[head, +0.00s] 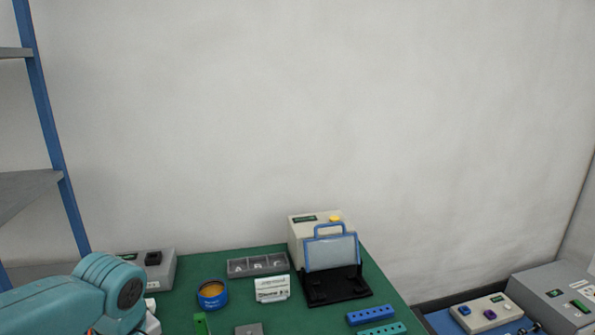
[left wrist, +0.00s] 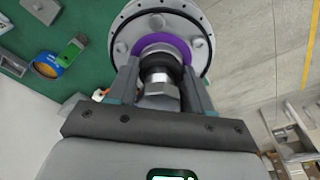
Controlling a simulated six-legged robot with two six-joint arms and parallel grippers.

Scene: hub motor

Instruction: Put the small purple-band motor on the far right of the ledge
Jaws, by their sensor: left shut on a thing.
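The purple-band motor (left wrist: 192,48) fills the top middle of the left wrist view. It is a round grey metal disc with bolts around its rim, a purple ring and a shaft at its centre. My left gripper (left wrist: 158,78) is shut on the motor's shaft, with one finger on each side. The motor appears held clear of the green table, past its edge. In the head view my left arm comes in at the lower left, and its gripper and the motor are out of frame. My right gripper is in neither view. I cannot make out the ledge for certain.
The green table (head: 215,262) holds a blue tin (head: 212,295), a grey compartment tray (head: 258,265), a white label card (head: 272,289), a beige box with a black stand (head: 338,288), and blue and teal hole blocks. A blue shelf frame (head: 48,110) stands left.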

